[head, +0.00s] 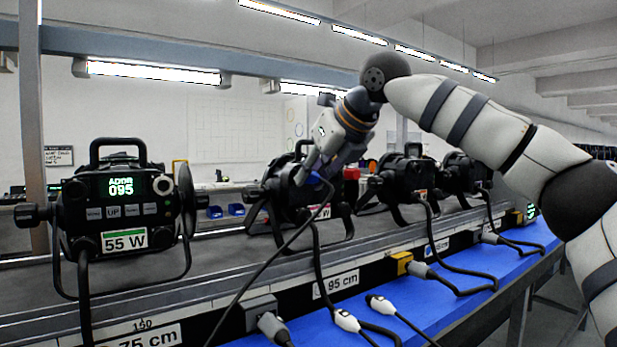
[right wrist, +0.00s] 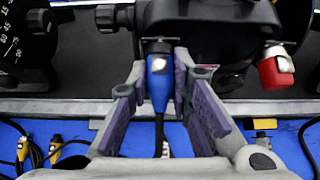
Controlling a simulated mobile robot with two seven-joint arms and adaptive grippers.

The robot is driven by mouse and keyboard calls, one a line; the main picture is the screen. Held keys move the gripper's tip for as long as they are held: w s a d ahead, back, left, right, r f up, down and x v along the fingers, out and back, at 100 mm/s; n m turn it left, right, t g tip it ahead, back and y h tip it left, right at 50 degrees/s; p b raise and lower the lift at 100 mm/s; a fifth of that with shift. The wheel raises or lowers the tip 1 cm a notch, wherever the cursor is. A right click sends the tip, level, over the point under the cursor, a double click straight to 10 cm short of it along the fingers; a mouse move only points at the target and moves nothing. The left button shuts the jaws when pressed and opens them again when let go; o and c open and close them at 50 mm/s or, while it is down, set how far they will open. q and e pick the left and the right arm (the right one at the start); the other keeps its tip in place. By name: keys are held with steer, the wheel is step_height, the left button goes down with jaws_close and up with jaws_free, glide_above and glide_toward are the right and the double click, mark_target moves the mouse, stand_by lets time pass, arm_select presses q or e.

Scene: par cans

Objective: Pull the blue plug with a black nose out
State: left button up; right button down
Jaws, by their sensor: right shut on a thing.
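The blue plug (right wrist: 159,84) points up at the underside of a black par can in the right wrist view, with a dark collar at its top end against the can's body. I cannot tell how deep its nose sits. A black cable runs down from it. My right gripper (right wrist: 158,72) is shut on the blue plug, one finger on each side. In the head view my right gripper (head: 314,165) reaches down to the second par can (head: 290,190) from the left, and the plug shows as a small blue patch (head: 314,178). My left gripper is not in view.
A red connector (right wrist: 276,70) hangs on the same can, right of the plug. Another par can (head: 122,200) reading 095 stands left, and more stand right. Loose cables and connectors (head: 345,320) lie on the blue bench top (head: 420,312) below.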

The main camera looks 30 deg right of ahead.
steer(key=shift+s, duration=0.15)
steer(key=shift+s+d, duration=0.15)
steer(key=shift+s, duration=1.9)
